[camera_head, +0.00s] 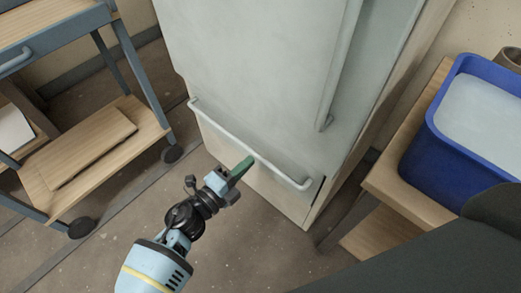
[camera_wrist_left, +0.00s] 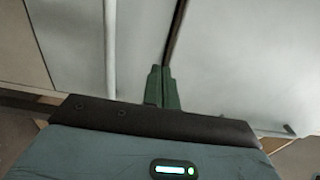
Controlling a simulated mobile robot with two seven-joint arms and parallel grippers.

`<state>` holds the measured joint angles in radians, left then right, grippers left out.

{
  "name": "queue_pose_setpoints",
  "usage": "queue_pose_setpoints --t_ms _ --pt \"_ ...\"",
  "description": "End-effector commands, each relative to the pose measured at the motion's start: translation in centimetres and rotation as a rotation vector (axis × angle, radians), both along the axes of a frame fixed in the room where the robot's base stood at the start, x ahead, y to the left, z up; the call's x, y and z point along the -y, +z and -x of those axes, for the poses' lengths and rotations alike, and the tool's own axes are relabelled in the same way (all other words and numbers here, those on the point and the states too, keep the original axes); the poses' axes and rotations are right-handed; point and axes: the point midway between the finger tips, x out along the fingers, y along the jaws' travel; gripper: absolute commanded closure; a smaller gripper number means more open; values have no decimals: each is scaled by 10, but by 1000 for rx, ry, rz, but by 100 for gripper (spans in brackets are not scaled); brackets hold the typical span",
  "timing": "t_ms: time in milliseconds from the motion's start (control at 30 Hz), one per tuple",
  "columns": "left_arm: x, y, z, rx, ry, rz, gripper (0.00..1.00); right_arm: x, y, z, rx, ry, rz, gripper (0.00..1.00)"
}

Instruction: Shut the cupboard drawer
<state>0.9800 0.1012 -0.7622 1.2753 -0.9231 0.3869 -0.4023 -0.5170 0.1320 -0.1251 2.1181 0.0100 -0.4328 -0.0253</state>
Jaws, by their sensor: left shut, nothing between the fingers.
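The pale grey cupboard (camera_head: 250,60) stands in the middle of the head view. Its drawer (camera_head: 275,188) is at the bottom, with a long bar handle (camera_head: 222,124) across it. A narrow dark gap shows at the drawer's right end, so it looks slightly open. My left gripper (camera_head: 243,166) is shut and empty, its green fingertips overlapping the handle in the picture; I cannot tell if they touch. In the left wrist view the closed fingers (camera_wrist_left: 161,88) point at pale panels, with a dark gap between them. My right gripper is not in view.
A wheeled cart (camera_head: 85,140) with wooden shelves stands at the left. A blue tub (camera_head: 425,150) sits on a wooden stand (camera_head: 400,195) at the right, close to the cupboard. The floor (camera_head: 100,260) in front of the cupboard is clear.

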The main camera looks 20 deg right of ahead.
Motion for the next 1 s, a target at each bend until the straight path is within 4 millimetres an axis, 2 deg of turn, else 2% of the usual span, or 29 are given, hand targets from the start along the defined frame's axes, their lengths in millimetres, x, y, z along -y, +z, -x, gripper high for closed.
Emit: queue_pose_setpoints --t_ms 100,300,833,1000 --pt "-20 1 12 1 0 -3 100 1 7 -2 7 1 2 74" --pt "-39 -1 23 -1 -1 -2 100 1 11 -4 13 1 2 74" --pt "-45 -1 27 -4 1 1 100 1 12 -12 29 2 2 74" --pt "-55 -9 34 -99 108 51 100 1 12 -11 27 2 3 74"
